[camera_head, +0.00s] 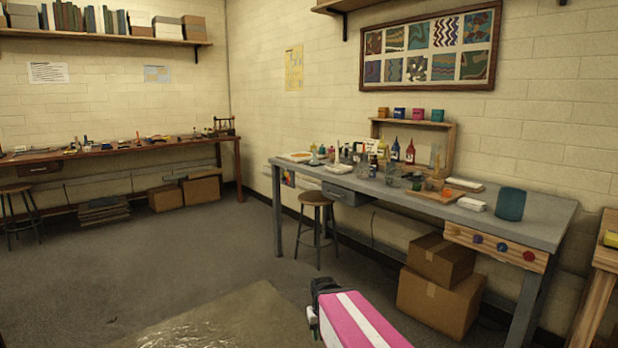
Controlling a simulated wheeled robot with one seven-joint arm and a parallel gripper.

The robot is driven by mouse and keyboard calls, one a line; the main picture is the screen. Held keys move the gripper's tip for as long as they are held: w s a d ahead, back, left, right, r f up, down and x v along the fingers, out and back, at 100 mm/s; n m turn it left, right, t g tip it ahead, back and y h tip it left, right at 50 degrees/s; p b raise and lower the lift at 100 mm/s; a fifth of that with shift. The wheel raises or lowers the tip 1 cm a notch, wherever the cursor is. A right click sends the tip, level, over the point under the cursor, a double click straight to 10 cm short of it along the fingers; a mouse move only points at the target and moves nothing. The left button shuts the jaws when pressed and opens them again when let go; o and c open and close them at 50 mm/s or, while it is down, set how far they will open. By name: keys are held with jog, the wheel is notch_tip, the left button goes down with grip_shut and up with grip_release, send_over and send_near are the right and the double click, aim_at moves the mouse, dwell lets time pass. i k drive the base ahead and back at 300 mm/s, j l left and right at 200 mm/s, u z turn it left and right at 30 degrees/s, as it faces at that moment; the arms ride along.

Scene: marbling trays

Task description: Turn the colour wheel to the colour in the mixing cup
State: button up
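I cannot pick out a colour wheel for certain. Smaller cups and jars on the bench are too small to tell apart. A pink and white link of my arm with a dark end shows at the bottom centre, well short of the bench. I see no gripper fingers.
Cardboard boxes (440,300) sit under the bench, and a stool (317,215) stands at its left end. Bottles and a wooden rack (448,150) are at the bench's back. A wooden table (597,275) is at far right. Grey floor (190,260) lies open at left.

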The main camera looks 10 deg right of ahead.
aim_at(286, 178)
jog(key=i+j, duration=0.15)
jog(key=i, duration=0.4)
jog(key=i+j+z, duration=0.1)
jog(key=i, duration=0.5)
